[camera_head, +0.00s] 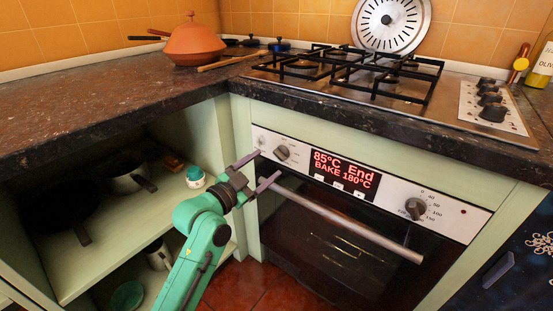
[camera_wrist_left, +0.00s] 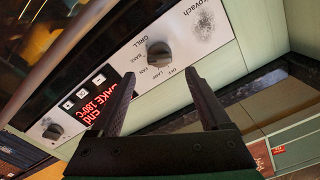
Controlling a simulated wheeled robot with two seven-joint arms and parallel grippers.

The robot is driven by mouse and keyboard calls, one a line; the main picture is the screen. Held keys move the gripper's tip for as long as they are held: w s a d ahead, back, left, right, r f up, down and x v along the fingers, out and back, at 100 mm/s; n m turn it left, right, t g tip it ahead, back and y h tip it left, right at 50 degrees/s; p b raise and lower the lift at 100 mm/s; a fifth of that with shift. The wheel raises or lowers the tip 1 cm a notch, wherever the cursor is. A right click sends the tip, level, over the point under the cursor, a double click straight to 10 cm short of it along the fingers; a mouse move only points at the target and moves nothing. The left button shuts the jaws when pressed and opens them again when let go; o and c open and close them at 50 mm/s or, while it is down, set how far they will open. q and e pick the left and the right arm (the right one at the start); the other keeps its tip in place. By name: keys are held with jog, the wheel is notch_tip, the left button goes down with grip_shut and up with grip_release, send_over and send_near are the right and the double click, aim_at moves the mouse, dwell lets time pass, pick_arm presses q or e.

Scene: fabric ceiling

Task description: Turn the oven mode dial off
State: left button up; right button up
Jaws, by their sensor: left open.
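The oven mode dial (camera_head: 282,153) is a dark round knob on the left of the pale control panel. In the left wrist view the dial (camera_wrist_left: 159,54) sits just beyond my open fingertips, with OFF, LAMP, FAN, BAKE and GRILL printed around it. I cannot make out exactly where its pointer stands. The red display (camera_head: 344,172) reads 85°C End, BAKE 180°C. My left gripper (camera_head: 268,164) is open in front of the panel, its fingers pointing at the dial; no contact shows. It also shows in the left wrist view (camera_wrist_left: 161,73). My right gripper is not in view.
A second dial (camera_head: 415,208) is at the panel's right. The oven handle (camera_head: 345,217) sticks out below the panel. The dark worktop edge and gas hob (camera_head: 365,70) overhang above. An open shelf unit (camera_head: 110,225) with pots and jars stands left of my forearm.

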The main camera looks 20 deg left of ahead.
aim_at(278, 156)
pick_arm(q)
jog(key=x, duration=0.6)
grip_shut()
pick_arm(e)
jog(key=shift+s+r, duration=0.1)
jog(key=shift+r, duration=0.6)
